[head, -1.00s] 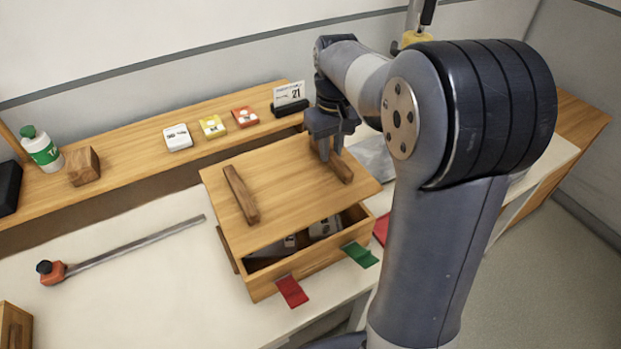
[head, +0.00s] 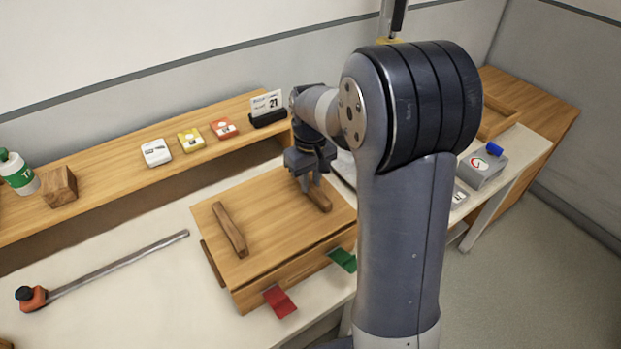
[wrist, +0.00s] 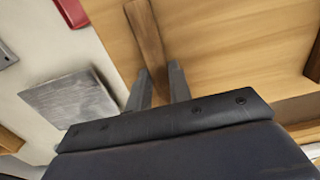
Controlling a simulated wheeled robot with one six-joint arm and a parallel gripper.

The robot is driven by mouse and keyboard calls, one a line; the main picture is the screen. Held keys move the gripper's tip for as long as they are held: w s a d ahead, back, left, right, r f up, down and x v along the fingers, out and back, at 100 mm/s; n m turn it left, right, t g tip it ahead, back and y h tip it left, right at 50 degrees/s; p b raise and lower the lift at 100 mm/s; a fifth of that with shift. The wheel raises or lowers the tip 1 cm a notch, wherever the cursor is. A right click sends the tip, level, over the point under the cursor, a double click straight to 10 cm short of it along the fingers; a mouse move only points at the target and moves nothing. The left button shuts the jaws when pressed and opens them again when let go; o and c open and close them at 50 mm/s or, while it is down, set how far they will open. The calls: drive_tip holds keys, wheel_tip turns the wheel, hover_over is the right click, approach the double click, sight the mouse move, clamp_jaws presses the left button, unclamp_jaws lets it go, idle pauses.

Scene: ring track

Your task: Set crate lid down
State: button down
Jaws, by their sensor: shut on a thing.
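The crate lid (head: 268,215) is a flat light-wood board with two darker wooden bars on top. It lies over the wooden crate (head: 290,272) and hides the inside; a thin dark line shows along the front edge. My gripper (head: 307,188) is shut on the right bar (head: 319,197), and both fingers show on either side of that bar in the wrist view (wrist: 158,88). The left bar (head: 231,230) is free. A red tab (head: 280,301) and a green tab (head: 343,259) stick out at the crate's front.
A back shelf (head: 110,175) holds a bottle, a wooden block, small coloured boxes and a calendar (head: 267,103). A long bar tool (head: 110,264) lies on the white table at left. A grey box (head: 482,167) stands at right.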

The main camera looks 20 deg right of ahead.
drive_tip(key=shift+f, duration=0.4)
drive_tip(key=c, duration=1.3)
unclamp_jaws()
wheel_tip(320, 180, up, 13)
drive_tip(key=shift+r, duration=0.15)
